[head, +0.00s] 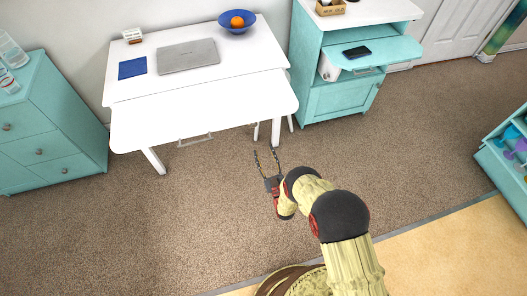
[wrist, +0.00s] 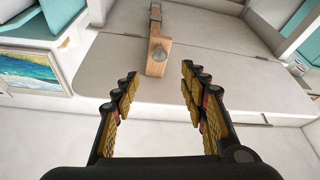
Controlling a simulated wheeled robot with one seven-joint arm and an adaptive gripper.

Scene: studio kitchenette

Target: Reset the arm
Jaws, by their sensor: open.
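My gripper (head: 265,152) is open and empty in the head view. It is over the brown carpet, in front of the white desk (head: 165,128), with its fingers pointing toward the desk. My arm reaches to it from the lower right, bent. In the wrist view the two fingers of my gripper (wrist: 158,82) stand wide apart with nothing between them.
On the desk are a grey laptop (head: 188,56), a blue booklet (head: 132,68) and a blue bowl (head: 228,26) with an orange fruit. A teal cabinet (head: 338,100) with its drawer pulled out stands right of the desk, a teal dresser (head: 42,130) left. Carpet (head: 400,130) is clear on the right.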

